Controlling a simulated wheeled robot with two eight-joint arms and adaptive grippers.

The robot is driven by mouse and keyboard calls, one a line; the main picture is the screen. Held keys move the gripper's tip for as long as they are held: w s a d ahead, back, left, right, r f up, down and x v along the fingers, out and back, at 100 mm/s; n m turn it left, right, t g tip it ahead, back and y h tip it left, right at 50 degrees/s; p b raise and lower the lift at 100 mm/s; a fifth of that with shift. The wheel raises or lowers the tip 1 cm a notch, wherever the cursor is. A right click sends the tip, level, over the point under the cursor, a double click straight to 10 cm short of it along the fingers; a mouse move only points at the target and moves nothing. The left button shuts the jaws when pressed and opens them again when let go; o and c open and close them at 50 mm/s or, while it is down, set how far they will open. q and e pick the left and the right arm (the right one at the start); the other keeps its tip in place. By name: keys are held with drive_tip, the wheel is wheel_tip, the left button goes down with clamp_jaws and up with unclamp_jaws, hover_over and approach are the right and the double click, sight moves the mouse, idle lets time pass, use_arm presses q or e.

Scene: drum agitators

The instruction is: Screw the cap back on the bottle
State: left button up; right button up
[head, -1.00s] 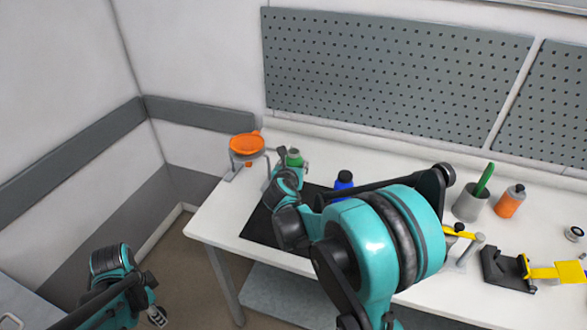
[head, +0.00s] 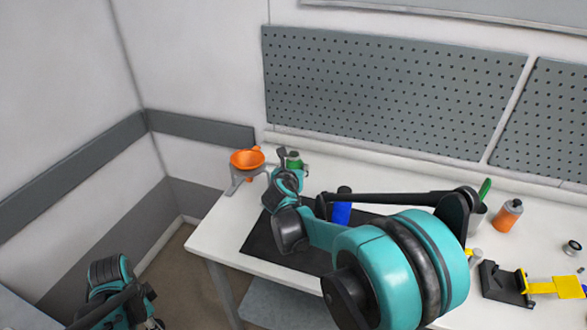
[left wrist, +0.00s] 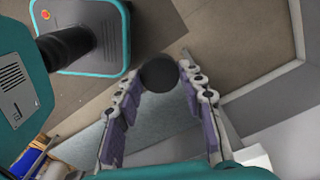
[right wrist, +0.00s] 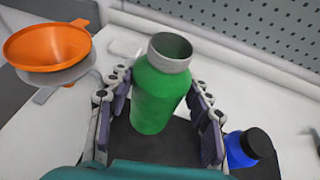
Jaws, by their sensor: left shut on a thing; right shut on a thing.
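The green bottle (head: 293,160) stands upright at the back of the dark mat. In the right wrist view the bottle (right wrist: 158,98) shows an uncapped grey neck. My right gripper (right wrist: 158,105) is shut around its body, with a finger on each side; it also shows in the head view (head: 284,174). My left gripper (left wrist: 162,72) is shut on a dark round cap (left wrist: 160,73) at its fingertips, over the floor. In the head view the left hand is low at the left, away from the table, and the cap cannot be made out there.
An orange funnel (head: 246,158) on a grey stand is left of the bottle. A blue bottle with a dark cap (head: 342,210) stands to the right. The dark mat (head: 262,238) has bare room at its front left. An orange bottle (head: 508,215) and a yellow-handled tool (head: 555,286) are farther right.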

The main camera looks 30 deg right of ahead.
drive_tip(key=o, duration=0.6)
clamp_jaws()
